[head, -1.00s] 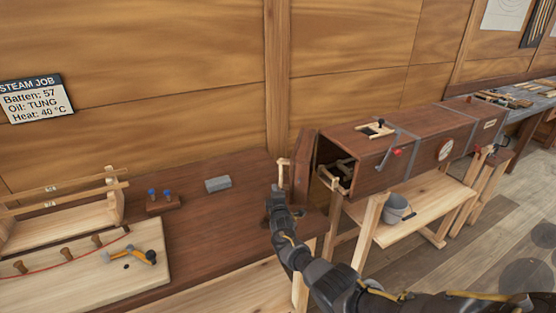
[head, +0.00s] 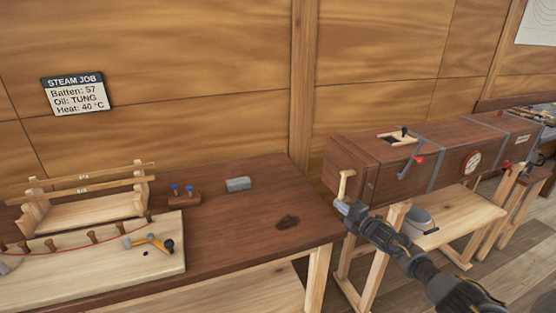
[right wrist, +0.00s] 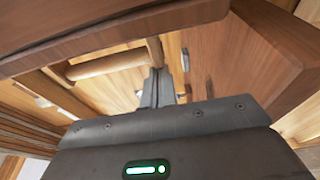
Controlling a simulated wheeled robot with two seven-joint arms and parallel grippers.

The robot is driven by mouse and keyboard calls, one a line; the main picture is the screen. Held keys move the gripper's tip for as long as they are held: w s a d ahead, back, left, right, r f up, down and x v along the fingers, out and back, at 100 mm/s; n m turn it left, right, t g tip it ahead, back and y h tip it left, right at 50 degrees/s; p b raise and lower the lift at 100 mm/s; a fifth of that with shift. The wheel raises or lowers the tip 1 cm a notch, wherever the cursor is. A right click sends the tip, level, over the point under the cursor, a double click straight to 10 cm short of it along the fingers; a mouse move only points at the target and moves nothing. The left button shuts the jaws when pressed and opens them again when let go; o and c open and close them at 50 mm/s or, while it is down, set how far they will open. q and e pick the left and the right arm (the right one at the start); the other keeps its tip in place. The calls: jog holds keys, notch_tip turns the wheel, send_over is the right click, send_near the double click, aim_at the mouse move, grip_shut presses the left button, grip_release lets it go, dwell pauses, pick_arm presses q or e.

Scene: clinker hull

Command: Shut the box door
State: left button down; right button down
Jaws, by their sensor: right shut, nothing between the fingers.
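The steam box (head: 450,150) is a long dark-red wooden box with grey bands, on a pale trestle. Its door (head: 343,165) lies across the left end of the box, flush or nearly so; I cannot tell whether a thin gap remains. The pale wooden door handle (head: 346,184) sticks out from the door. My right gripper (head: 345,207) is shut and empty, just below the handle. In the right wrist view the shut fingertips (right wrist: 158,88) are close to the pale handle bar (right wrist: 105,63); contact is unclear. My left gripper is out of view.
A dark bench (head: 235,220) stands left of the box, with a grey block (head: 238,184), a batten jig (head: 85,205) and a pale board (head: 90,255). The bench's right end is clear except for a dark patch (head: 287,222).

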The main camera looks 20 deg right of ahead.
jog(key=shift+d+r, duration=0.2)
jog(key=shift+d, duration=0.35)
jog(key=a+p, duration=0.2)
jog(key=a, duration=0.3)
jog(key=b+v, duration=0.2)
jog(key=v, duration=0.8)
jog(key=shift+d+b, duration=0.35)
jog(key=shift+b, duration=0.05)
jog(key=shift+s+f, duration=0.1)
jog(key=shift+d, duration=0.1)
